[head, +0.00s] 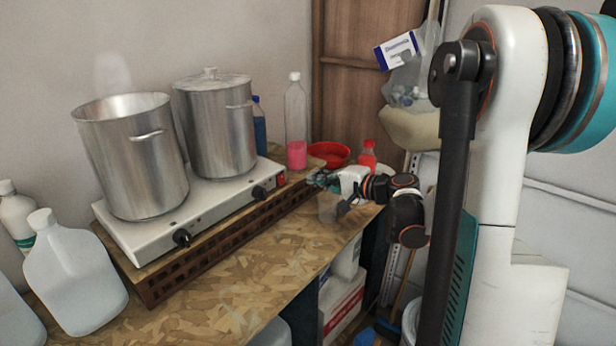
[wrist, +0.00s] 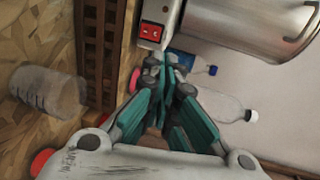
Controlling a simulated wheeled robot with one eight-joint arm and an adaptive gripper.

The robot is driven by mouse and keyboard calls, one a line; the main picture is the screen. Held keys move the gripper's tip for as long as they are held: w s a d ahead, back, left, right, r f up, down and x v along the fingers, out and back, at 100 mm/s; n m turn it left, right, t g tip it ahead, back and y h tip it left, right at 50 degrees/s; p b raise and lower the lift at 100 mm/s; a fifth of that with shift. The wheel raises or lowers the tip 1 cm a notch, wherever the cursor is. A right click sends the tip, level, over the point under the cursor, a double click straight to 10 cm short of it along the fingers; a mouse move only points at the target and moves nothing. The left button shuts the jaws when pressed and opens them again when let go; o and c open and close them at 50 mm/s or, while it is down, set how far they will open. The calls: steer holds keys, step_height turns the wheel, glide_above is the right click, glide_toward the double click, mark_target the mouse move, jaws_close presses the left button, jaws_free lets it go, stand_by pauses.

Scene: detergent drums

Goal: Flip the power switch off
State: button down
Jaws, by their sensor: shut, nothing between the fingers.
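The red power switch (head: 281,181) is at the right end of the front panel of the white double hot plate (head: 215,206). In the wrist view the switch (wrist: 150,32) shows as a red rocker on the panel, above the fingertips in the picture. My gripper (head: 316,181) is just right of the switch in the head view, a small gap away. In the wrist view its teal fingers (wrist: 174,72) are closed together with nothing between them. The fingers do not appear to touch the switch. Which way the rocker is tipped is too small to tell.
Two steel pots (head: 133,160) (head: 218,130) stand on the hot plate. Black knobs (head: 182,237) (head: 259,193) stick out of its front. Beside the gripper are a clear bottle with pink liquid (head: 296,125), a red bowl (head: 329,153) and a red-capped bottle (head: 367,158). The front board (head: 250,280) is clear.

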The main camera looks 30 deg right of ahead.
steer(key=v, duration=0.3)
steer(key=shift+s+r+p, duration=0.15)
steer(key=shift+r+p, duration=0.2)
steer(key=shift+r, duration=0.1)
